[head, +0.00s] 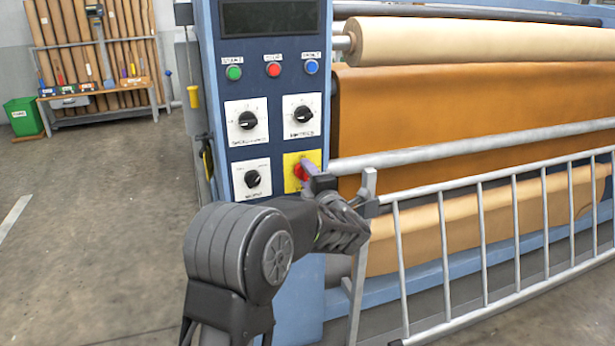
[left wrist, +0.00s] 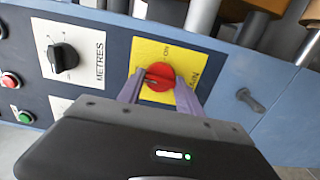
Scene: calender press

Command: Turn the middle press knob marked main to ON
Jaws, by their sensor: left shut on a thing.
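The red main knob (head: 299,172) sits on a yellow plate (head: 314,157) at the lower right of the blue press panel. In the left wrist view the red knob (left wrist: 158,76) is between the two fingers of my left gripper (left wrist: 157,85), which is shut on it. The yellow plate (left wrist: 205,70) shows the letters ON and part of the word MAIN beside the knob. I cannot tell clearly which way the knob points. In the head view my left gripper (head: 308,177) covers part of the knob and plate. My right gripper is not in view.
Black dial knobs, one marked METRES (left wrist: 64,58), surround the plate. Green (head: 234,73), red (head: 273,69) and blue (head: 311,66) buttons are above. A metal rail (head: 480,215) guards the rollers to the right. The floor to the left is clear.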

